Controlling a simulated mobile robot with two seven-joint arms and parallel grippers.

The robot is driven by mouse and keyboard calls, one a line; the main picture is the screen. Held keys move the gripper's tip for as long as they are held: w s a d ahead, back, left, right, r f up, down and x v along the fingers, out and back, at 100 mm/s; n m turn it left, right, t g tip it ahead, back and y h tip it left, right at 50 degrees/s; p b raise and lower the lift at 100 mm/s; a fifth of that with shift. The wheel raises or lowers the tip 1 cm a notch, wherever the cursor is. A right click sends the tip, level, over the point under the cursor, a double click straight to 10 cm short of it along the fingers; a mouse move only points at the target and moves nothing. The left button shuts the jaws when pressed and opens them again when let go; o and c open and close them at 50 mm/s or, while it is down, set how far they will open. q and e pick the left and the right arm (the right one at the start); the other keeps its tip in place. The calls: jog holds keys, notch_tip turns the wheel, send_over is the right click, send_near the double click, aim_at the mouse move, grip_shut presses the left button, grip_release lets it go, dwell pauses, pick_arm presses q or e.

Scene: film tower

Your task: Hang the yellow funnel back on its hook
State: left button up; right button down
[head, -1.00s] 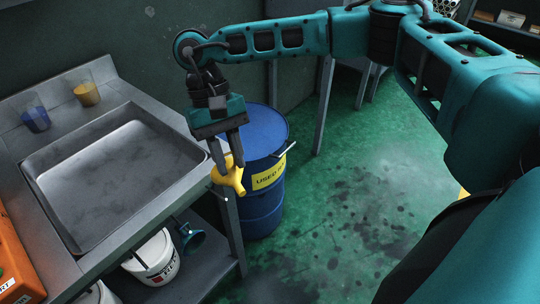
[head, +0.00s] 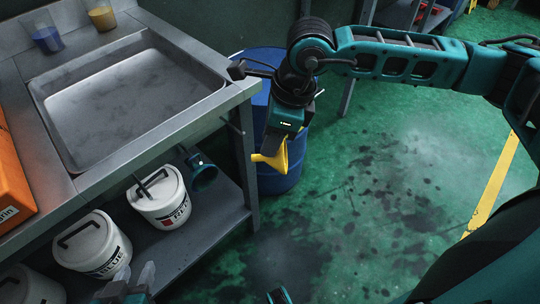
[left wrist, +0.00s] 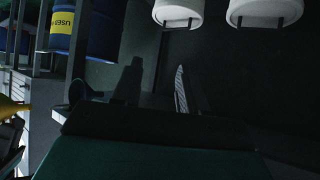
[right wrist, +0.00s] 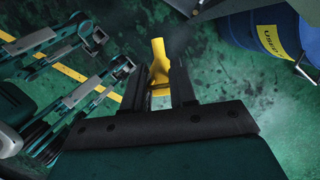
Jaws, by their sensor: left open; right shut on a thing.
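The yellow funnel (head: 272,160) is in my right gripper (head: 276,143), in front of the blue drum and right of the bench's front corner. In the right wrist view the funnel (right wrist: 158,62) sits between the two fingers, its far end reaching past them. Its yellow edge also shows at the left of the left wrist view (left wrist: 9,106). My left gripper (head: 134,274) is open and empty at the bottom of the head view, before the lower shelf. A dark teal funnel (head: 204,174) hangs below the bench edge. The yellow funnel's hook is not clearly made out.
The metal bench (head: 160,128) holds a sink tray (head: 85,150), two cups and an orange case (head: 12,180). White lidded buckets (head: 160,198) stand on the lower shelf. The blue drum (head: 290,175) is behind my right gripper.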

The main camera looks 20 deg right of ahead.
aim_at(238, 130)
jog(key=f+m, duration=0.1)
jog(key=m, duration=0.1)
jog(key=f+m+b, duration=0.1)
jog(key=shift+a+m+t+h, duration=0.15)
jog(key=shift+m+t+h, duration=0.15)
jog(key=shift+m, duration=0.1)
jog(key=m+b, duration=0.1)
jog(key=f+m, duration=0.1)
jog(key=m, duration=0.1)
jog(key=shift+m+h+b, duration=0.3)
jog(key=shift+h+b, duration=0.05)
jog(key=shift+h, duration=0.05)
jog(key=m, duration=0.1)
jog(key=m+b, duration=0.1)
jog(key=shift+f+m+h, duration=0.25)
jog(key=shift+m+h, duration=0.05)
jog(key=shift+w+m, duration=0.1)
jog(key=shift+m, duration=0.6)
jog(key=shift+w+a+f, duration=0.15)
jog(key=shift+w+a, duration=0.35)
jog(key=shift+w, duration=0.75)
jog(key=shift+w+a+f, duration=0.1)
jog(key=shift+w+a, duration=0.35)
jog(key=shift+w, duration=0.85)
jog(key=shift+w+a+f, duration=0.15)
jog(key=shift+w+a, duration=0.35)
jog(key=shift+w, duration=0.75)
jog(key=shift+w+a+f+b, duration=0.2)
jog(key=shift+w+f+b, duration=0.25)
jog(key=shift+w+b, duration=0.45)
